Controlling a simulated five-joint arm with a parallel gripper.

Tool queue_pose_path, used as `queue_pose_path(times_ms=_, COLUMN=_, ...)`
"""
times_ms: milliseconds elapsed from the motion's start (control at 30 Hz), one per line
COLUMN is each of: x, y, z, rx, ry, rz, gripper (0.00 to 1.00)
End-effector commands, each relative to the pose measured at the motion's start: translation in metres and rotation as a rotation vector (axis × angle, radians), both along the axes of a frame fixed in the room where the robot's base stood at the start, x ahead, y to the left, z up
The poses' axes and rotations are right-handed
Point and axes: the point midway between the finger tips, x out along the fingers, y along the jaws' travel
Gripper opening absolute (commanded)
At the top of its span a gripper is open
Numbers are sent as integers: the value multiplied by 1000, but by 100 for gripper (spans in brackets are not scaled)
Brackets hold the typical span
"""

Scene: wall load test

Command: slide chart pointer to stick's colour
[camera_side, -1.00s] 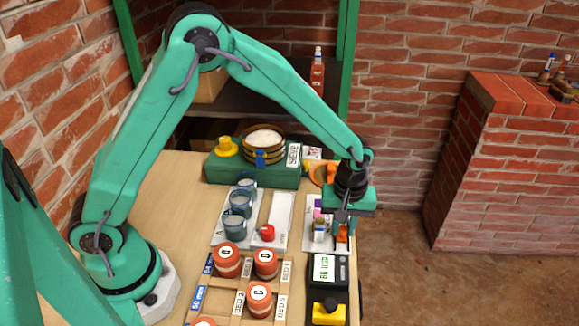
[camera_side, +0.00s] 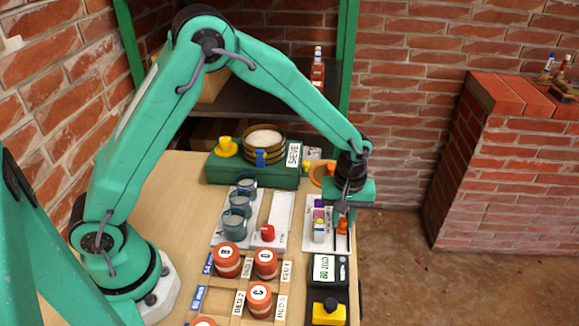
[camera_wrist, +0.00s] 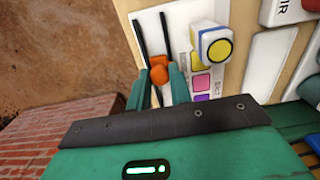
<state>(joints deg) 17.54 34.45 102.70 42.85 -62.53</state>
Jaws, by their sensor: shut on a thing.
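The white colour chart (camera_side: 311,243) lies at the bench's right side, with two dark parallel rails along it. Its pink patch (camera_wrist: 202,82) and purple patch (camera_wrist: 201,98) show in the wrist view. The orange pointer (camera_side: 342,227) sits at the rails; it also shows in the wrist view (camera_wrist: 158,70). My gripper (camera_wrist: 157,82) is shut on the pointer, with a green finger on each side. A white stick-like block (camera_side: 319,231) stands beside the patches. Its end is a yellow disc with a dark rim (camera_wrist: 218,49), and it partly hides the chart. The patch exactly level with the pointer is hard to tell.
Blue-grey cups (camera_side: 239,206) stand left of the chart, beside a white tray (camera_side: 281,210) with a red knob. A green sieve stand (camera_side: 225,170) is behind. A meter (camera_side: 325,272) and lidded red jars (camera_side: 259,298) are in front. The floor lies beyond the right edge.

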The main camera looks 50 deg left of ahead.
Motion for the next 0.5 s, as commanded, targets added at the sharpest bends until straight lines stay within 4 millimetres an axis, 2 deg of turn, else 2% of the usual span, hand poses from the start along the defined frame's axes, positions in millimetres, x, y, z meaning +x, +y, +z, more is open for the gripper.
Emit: queue_pose_path(times_ms=500, x=5, y=5, z=1, rx=0, ry=-1, rz=1, gripper=1)
